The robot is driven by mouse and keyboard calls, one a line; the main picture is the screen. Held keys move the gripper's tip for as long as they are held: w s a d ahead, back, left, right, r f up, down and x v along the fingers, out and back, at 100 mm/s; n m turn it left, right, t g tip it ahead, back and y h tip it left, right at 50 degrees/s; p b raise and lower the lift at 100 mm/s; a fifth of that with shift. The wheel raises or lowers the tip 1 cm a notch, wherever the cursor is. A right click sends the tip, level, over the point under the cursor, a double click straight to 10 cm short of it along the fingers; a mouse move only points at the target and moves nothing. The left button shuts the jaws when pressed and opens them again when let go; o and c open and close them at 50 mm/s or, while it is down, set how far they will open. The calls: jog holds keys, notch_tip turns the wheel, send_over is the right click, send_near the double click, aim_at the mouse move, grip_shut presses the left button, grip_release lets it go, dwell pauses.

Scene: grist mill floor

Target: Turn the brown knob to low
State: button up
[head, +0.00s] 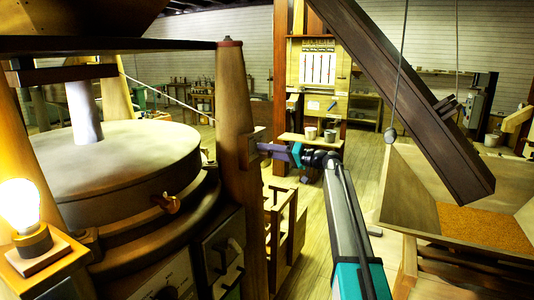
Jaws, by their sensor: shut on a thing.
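My gripper (263,147) reaches left to a small plate (254,134) on the side of the tall wooden post (232,110). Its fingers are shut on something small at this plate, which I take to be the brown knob. The knob itself is too small and too covered by the fingers to make out, and I cannot read its setting or any marks on the plate. My teal and grey arm comes up from the bottom of the head view to the gripper.
A round millstone casing (115,165) stands left of the post, with a lit bulb (19,205) in front. A dark slanted beam (405,100) and a grain bin (420,190) are on the right. A wooden rack (285,225) stands below the gripper. Floor (350,185) shows behind my arm.

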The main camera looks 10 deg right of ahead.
jog(key=shift+w+d+r, duration=0.1)
jog(key=shift+d+r, duration=0.05)
jog(key=o, duration=1.1)
jog(key=shift+c, duration=0.2)
jog(key=b+v, duration=0.2)
jog(key=v, duration=1.1)
jog(key=shift+s+d+b, duration=0.3)
